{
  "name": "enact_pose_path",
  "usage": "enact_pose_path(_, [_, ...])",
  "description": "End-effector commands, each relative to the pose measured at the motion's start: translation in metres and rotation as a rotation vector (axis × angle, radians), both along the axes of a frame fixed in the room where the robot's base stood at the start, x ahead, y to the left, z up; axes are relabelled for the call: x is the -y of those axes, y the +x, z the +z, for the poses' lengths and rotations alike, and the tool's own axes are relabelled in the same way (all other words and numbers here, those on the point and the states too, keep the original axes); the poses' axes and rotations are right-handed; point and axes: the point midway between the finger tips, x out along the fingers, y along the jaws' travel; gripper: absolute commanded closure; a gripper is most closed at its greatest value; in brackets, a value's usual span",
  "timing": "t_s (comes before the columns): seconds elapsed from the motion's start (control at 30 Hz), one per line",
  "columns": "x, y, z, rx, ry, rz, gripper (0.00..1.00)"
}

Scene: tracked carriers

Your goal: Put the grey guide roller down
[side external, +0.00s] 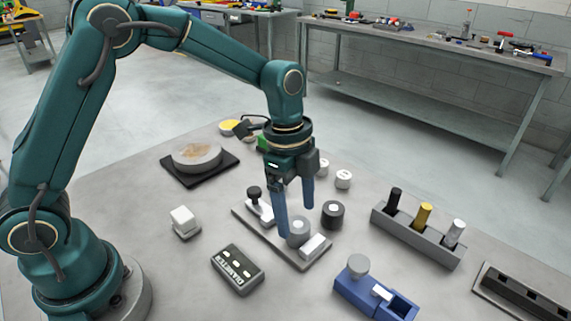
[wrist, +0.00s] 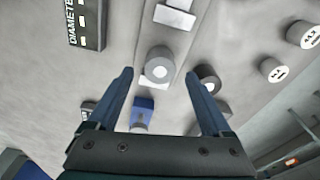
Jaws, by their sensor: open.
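The grey guide roller (side external: 298,231) stands upright on a narrow grey plate (side external: 290,258), between a white block (side external: 315,246) and a black-knobbed part (side external: 255,198). In the wrist view the roller (wrist: 160,60) shows its pale round centre, between my fingertips and slightly beyond them. My gripper (side external: 295,221) is open, pointing down over the roller, one blue finger on each side; it also shows in the wrist view (wrist: 158,72). Gaps are visible between roller and fingers in the wrist view. The exact fingertip height is hard to tell.
A dark roller (side external: 332,214) stands close to the right finger. Around lie a DIAMETER box (side external: 237,269), a white block (side external: 185,222), a blue fixture (side external: 372,290), a rack of pegs (side external: 420,238), a round disc on a black pad (side external: 198,158) and small white cylinders (side external: 343,179).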

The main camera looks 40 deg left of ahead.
Motion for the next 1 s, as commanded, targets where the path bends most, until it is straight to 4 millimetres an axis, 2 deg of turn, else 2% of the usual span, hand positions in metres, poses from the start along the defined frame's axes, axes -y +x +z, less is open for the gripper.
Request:
enact_pose_path(0.1, [-0.003,0.001,0.028,0.008,-0.002,0.002,0.16])
enact_pose_path(0.3, [-0.007,0.0,0.063,0.005,-0.002,0.001,0.16])
enact_pose_path(0.57, [-0.012,-0.005,0.085,0.008,-0.001,0.029,0.16])
enact_pose_path(0.77, [-0.027,-0.031,0.108,0.071,-0.005,0.283,0.16])
enact_pose_path(1.0, [-0.051,-0.083,0.125,0.18,-0.064,0.742,0.16])
